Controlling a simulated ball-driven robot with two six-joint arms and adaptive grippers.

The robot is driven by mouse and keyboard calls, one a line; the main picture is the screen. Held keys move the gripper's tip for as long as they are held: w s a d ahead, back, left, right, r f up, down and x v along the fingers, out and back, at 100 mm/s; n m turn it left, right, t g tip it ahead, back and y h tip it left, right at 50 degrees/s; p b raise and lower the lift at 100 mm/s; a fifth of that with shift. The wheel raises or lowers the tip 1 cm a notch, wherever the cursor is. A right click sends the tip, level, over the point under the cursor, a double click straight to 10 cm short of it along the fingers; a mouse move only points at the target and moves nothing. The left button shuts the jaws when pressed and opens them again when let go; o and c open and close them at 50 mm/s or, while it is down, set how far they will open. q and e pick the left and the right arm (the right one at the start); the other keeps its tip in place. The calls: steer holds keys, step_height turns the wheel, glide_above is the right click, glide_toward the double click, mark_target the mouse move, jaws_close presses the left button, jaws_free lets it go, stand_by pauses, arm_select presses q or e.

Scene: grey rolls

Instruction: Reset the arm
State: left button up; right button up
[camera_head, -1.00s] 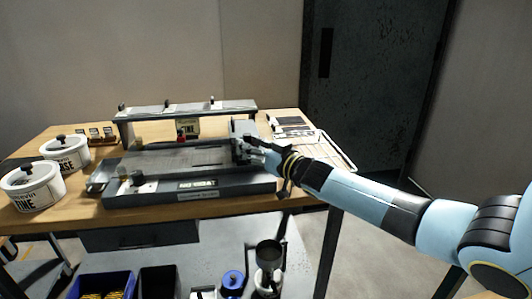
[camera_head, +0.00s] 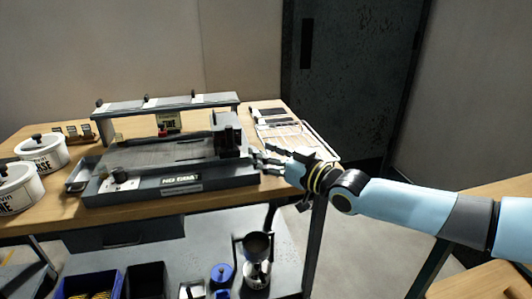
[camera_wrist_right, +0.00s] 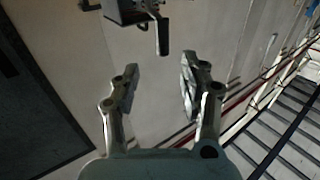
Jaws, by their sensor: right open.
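My right arm comes in from the right in the head view. Its right gripper (camera_head: 262,159) is at the right end of the grey machine (camera_head: 160,181) on the wooden table, beside a dark upright block (camera_head: 226,134). Whether the fingers touch the machine cannot be told from this angle. In the wrist view the right gripper (camera_wrist_right: 160,78) is open, its two fingers wide apart with nothing between them. A dark metal part with a hanging lever (camera_wrist_right: 162,36) shows beyond the fingertips. My left gripper is not in view.
Two white lidded pots (camera_head: 42,152) stand at the table's left. A wire rack (camera_head: 300,138) lies behind the gripper. Below the table are a blue bin (camera_head: 92,284), a black bin (camera_head: 147,280) and a grinder-like device (camera_head: 256,258). Open floor lies right of the table.

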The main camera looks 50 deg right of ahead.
stand_by(0.3)
steer(key=s+a+f+m+g+h+b, duration=0.1)
steer(key=s+f+g, duration=0.2)
steer(key=s+f, duration=0.55)
steer(key=s+a+f+g+b, duration=0.1)
steer(key=s+a+f+g, duration=0.15)
steer(key=f, duration=1.15)
steer(key=s+a+f+m+g+h+b, duration=0.1)
steer(key=s+f+g, duration=0.2)
steer(key=s+f, duration=0.55)
steer(key=s+a+f+n+g, duration=0.1)
steer(key=s+a+f+g, duration=0.2)
steer(key=s+f, duration=0.6)
steer(key=s+a+f+n+g, duration=0.1)
steer(key=s+a+f+g, duration=0.3)
steer(key=s+f, duration=0.5)
steer(key=s+g+b, duration=0.1)
steer(key=s, duration=0.7)
steer(key=shift+s+f+g+y, duration=0.2)
steer(key=shift+f+g+y, duration=0.1)
steer(key=shift+g, duration=0.05)
